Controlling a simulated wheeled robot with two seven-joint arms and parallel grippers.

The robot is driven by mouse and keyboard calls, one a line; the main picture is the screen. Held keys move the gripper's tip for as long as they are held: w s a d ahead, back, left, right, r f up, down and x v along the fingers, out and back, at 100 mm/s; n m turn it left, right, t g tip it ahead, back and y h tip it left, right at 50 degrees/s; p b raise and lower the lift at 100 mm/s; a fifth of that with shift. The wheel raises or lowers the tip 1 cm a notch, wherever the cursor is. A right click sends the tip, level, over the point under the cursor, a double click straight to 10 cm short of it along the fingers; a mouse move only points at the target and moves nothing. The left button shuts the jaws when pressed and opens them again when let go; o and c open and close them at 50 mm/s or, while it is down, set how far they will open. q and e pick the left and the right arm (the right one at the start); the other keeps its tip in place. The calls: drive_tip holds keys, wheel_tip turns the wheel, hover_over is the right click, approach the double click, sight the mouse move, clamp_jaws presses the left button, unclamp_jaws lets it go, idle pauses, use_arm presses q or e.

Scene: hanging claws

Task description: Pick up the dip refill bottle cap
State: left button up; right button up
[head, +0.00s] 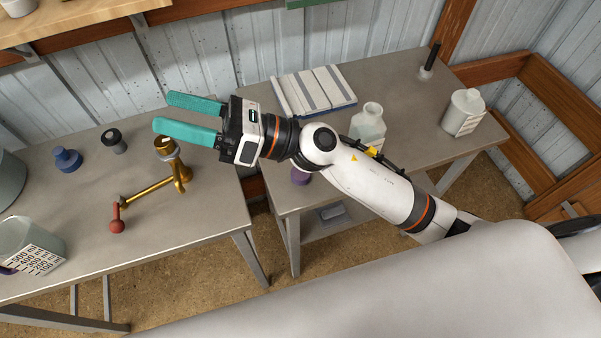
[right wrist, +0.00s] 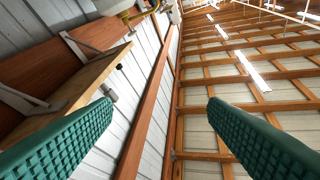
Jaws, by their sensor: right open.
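A round purple piece (head: 300,177), which looks like a bottle cap, lies on the right table, partly hidden by my right arm. An open-necked translucent white bottle (head: 369,124) stands behind my arm on the same table. I cannot tell for certain which piece is the dip refill bottle cap. My right gripper (head: 164,111), with teal fingers, is open and empty, up and left of the purple piece. In the right wrist view the spread fingers (right wrist: 160,112) face the wall and roof, with nothing between them. My left gripper is not in view.
The left table (head: 215,210) holds a brass tap (head: 155,188), a blue piece (head: 68,159), a black-topped piece (head: 114,141) and a beaker (head: 32,245). The right table also has a striped panel (head: 313,90) and a white jug (head: 464,112). A gap separates the tables.

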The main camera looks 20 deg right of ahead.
drive_tip(key=s+a+f+n+g+h, duration=0.2)
drive_tip(key=s+a+f+n+g, duration=0.1)
drive_tip(key=n+g, duration=0.45)
drive_tip(key=n+h+p, duration=0.3)
drive_tip(key=n+h, duration=1.2)
drive_tip(key=h, duration=0.5)
hover_over(301, 172)
drive_tip(key=shift+m+t, duration=0.25)
drive_tip(key=f, duration=2.1)
drive_tip(key=shift+s+a+f, duration=0.2)
drive_tip(key=shift+s, duration=0.05)
drive_tip(key=shift+f, duration=0.35)
drive_tip(key=shift+f+p, duration=0.35)
drive_tip(key=shift+f, duration=0.25)
drive_tip(key=f, duration=0.1)
drive_tip(key=f+p, duration=0.1)
drive_tip(key=f, duration=0.1)
drive_tip(key=shift+w+d+f+p, duration=0.15)
drive_tip(key=shift+w+f+p, duration=0.1)
drive_tip(key=shift+f+p, duration=0.05)
drive_tip(key=shift+f, duration=0.35)
drive_tip(key=shift+c, duration=0.5)
